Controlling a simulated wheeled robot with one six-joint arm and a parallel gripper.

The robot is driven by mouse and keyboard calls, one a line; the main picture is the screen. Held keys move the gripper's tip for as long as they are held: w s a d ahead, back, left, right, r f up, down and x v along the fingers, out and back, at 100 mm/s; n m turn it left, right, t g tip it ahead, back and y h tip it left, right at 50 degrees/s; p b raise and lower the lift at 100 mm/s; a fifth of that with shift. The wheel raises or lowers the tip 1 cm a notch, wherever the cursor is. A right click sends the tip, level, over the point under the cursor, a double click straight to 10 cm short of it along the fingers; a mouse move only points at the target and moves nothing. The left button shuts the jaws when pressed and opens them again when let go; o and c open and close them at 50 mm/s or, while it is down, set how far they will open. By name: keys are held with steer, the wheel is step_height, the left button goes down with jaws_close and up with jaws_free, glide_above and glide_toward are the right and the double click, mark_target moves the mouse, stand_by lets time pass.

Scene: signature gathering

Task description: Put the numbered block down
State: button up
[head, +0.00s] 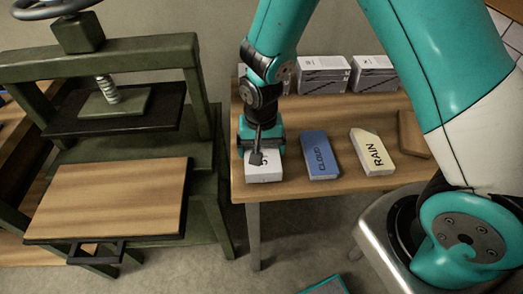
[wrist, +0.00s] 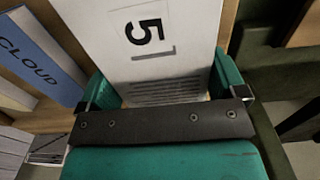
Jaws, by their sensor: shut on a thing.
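The numbered block is a white block (head: 264,172) at the left front of the wooden table (head: 300,193). In the wrist view the white block (wrist: 150,62) shows a black "5" on a label, with lines of small print near the gripper. My gripper (head: 262,152) is above the block in the head view, its fingers on either side of it. In the wrist view my gripper (wrist: 162,90) is shut on the block's sides. I cannot tell whether the block's underside touches the table.
A blue CLOUD block (head: 319,155) and a cream RAIN block (head: 373,152) lie to the right on the table. Several white printed blocks (head: 323,75) stand behind. A green press (head: 110,100) with a wooden board (head: 110,200) stands at the left.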

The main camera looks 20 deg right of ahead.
mark_target(261, 147)
steer(key=shift+f, duration=0.95)
steer(key=shift+f, duration=0.15)
steer(key=o, duration=0.8)
step_height(261, 147, up, 12)
steer(key=shift+r+b, duration=0.1)
steer(key=shift+b, duration=0.55)
steer(key=s+a+r+n+y, duration=0.3)
steer(key=s+r+n, duration=0.7)
steer(key=s, duration=0.8)
step_height(261, 147, up, 4)
steer(key=shift+f+n+y, duration=0.25)
steer(key=shift+n+y, duration=0.15)
steer(key=shift+y, duration=0.2)
